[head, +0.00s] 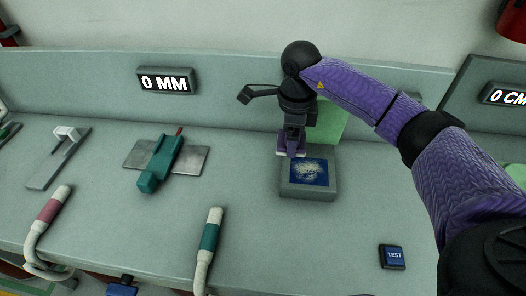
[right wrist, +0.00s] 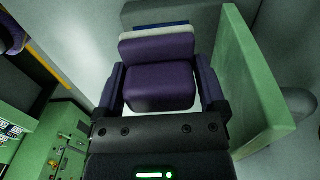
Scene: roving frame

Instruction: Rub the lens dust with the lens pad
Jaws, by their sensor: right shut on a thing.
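The lens dust (head: 305,172) is a whitish smear on a dark blue square set in a grey block (head: 310,191). My right gripper (head: 292,146) points down at the far left corner of that block. It is shut on the lens pad (head: 283,153), which has a purple body and a pale underside. In the right wrist view, the purple pad (right wrist: 160,82) sits between both fingers, with a white layer and a blue strip beyond it. The pad is at the edge of the dusty square; I cannot tell whether it touches. My left gripper is out of view.
A green panel (head: 331,121) stands behind the block, and shows close on the right in the wrist view (right wrist: 250,85). A teal tool on a metal plate (head: 190,160) lies left. Two curved handles (head: 208,243) and a TEST button (head: 393,256) are near the front edge.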

